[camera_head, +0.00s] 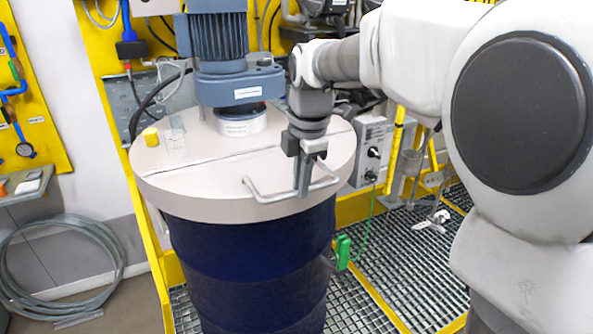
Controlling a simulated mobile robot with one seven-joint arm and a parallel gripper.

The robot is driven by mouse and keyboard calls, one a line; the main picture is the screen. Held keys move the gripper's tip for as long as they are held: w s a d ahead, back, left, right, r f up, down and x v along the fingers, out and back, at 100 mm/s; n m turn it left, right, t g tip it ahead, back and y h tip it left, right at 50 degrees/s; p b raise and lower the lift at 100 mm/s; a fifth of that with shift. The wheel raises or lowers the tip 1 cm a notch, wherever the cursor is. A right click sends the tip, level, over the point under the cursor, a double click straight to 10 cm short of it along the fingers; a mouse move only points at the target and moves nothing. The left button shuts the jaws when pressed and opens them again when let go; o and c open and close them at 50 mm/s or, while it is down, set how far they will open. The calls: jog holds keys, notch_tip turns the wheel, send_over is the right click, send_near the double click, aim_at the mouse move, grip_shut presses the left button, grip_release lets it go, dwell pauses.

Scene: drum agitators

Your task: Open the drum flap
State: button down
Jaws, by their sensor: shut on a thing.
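The blue drum (250,265) stands on a grating, topped by a round cream lid. The front part of the lid is the flap (210,187), split from the back by a straight seam, and it looks flat and closed. A bent metal handle (262,198) runs along the flap's front right edge. My gripper (303,190) points down at the handle and is shut on its bar. The fingers hide part of the handle.
A blue agitator motor (218,40) stands on the back of the lid. A yellow frame and a grey control box (368,150) stand at the right.

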jog(key=shift+w+r+p, duration=0.15)
jog(key=shift+r+p, duration=0.7)
jog(key=shift+r, duration=0.05)
jog(key=w+a+r+g+p, duration=0.15)
jog(key=w+r+p, duration=0.25)
jog(key=r+p, duration=0.75)
jog(key=w+a+r+p, duration=0.2)
jog(key=w+r+p, duration=0.1)
jog(key=w, duration=0.2)
jog(key=w+a+r+p, duration=0.3)
jog(key=w, duration=0.3)
jog(key=shift+w+a+h, duration=0.15)
jog(key=shift+w+h, duration=0.15)
jog(key=c, duration=0.9)
grip_release()
jog(key=shift+w, duration=0.25)
jog(key=shift+o, duration=0.2)
jog(key=shift+r, duration=0.2)
